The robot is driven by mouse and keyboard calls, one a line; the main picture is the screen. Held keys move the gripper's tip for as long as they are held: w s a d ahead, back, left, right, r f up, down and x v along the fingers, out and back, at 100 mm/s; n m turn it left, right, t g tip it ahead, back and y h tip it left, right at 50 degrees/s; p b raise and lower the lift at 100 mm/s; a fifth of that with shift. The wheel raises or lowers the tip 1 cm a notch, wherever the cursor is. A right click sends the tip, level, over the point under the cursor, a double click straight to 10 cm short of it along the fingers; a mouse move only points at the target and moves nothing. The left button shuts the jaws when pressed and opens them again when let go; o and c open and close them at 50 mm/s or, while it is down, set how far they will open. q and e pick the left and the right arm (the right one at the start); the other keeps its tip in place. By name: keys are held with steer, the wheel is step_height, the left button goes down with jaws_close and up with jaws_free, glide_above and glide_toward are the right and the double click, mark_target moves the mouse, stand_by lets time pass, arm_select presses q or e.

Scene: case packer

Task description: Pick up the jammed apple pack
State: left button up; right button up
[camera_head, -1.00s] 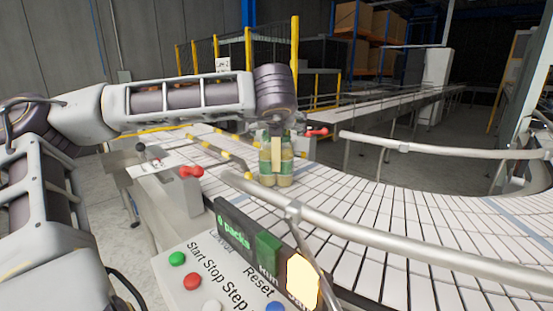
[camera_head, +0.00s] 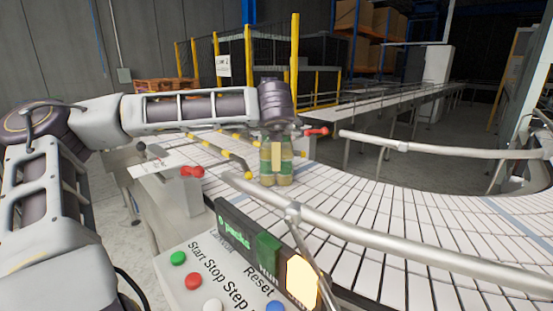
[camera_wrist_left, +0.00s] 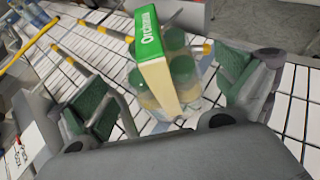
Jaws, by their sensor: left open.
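The apple pack (camera_head: 277,166) stands upright on the white slatted conveyor, by the inner end of the curved rail. In the left wrist view the pack (camera_wrist_left: 156,72) shows a cream sleeve with a green "Orcha..." label and several green-capped jars. My left gripper (camera_wrist_left: 165,92) is open above the pack, with one green-padded finger on each side of it and gaps between. In the head view the left gripper (camera_head: 277,132) is directly over the pack, its fingers mostly hidden. My right gripper is in neither view.
A curved metal guide rail (camera_head: 380,228) runs in front of the pack. A control panel (camera_head: 205,268) with coloured buttons is at the near side. Red-knobbed clamps (camera_head: 192,171) and yellow-black rods (camera_head: 233,160) lie left of the pack. The belt to the right is clear.

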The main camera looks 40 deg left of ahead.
arm_select(q)
steer(key=shift+w+a+f, duration=0.2)
steer(key=shift+w+a, duration=0.15)
steer(key=shift+p+x, duration=0.55)
steer(key=shift+x, duration=0.25)
steer(key=shift+w+a+f, duration=0.3)
steer(key=shift+w+a, duration=0.15)
steer(key=shift+w+a+f, duration=0.1)
steer(key=shift+w+a, duration=0.05)
steer(key=shift+w+a+f, duration=0.1)
steer(key=shift+w+f, duration=0.05)
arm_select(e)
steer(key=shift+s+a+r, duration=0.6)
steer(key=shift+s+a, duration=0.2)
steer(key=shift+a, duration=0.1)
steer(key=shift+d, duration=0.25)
arm_select(q)
steer(key=c, duration=1.7)
steer(key=shift+c, duration=0.3)
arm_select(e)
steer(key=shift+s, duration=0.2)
